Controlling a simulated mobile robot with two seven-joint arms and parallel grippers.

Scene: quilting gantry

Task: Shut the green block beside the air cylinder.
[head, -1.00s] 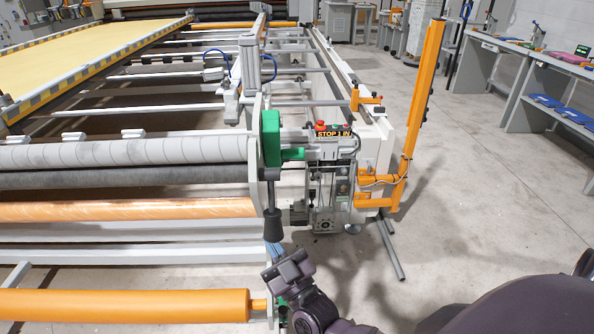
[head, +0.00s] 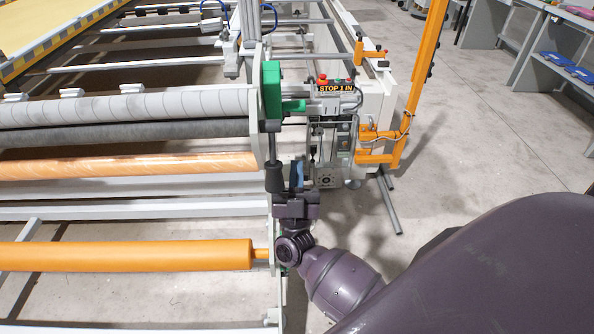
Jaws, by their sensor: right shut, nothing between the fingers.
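The green block (head: 271,92) sits upright at the right end of the rollers, on the machine's white end plate. A short green piece juts from it to the right, toward a grey cylinder (head: 328,104) that looks like the air cylinder. A grey rod with a dark handle (head: 274,178) hangs straight down below the block. My right gripper (head: 297,174) is shut and empty, pointing up just right of the handle; whether it touches the handle I cannot tell. Whether the block is open or shut is not clear. My left gripper is out of view.
An orange post (head: 420,85) rises further right. An orange roller (head: 125,255) lies at front left.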

